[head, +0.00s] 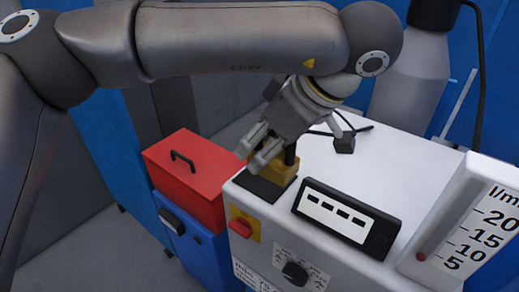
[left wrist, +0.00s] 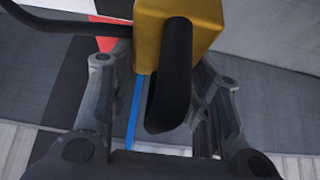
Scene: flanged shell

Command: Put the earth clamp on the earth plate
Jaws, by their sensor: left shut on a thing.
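The earth clamp, a brass-yellow block (head: 283,166) with a black handle, is at the near left corner of the white machine top in the head view. My left gripper (head: 259,151) is shut on it from above, partly hiding it. In the left wrist view the yellow block (left wrist: 192,14) and its thick black handle lie between my two fingers (left wrist: 168,100). A dark flat plate (head: 262,188), seemingly the earth plate, lies under and beside the clamp. I cannot tell whether the clamp touches it. My right gripper is not in view.
A black display box (head: 346,216) stands close to the right of the plate. A red toolbox (head: 186,172) is at the left, lower than the top. A black cable (head: 342,132) lies behind the clamp. A flow gauge (head: 470,225) stands at the right.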

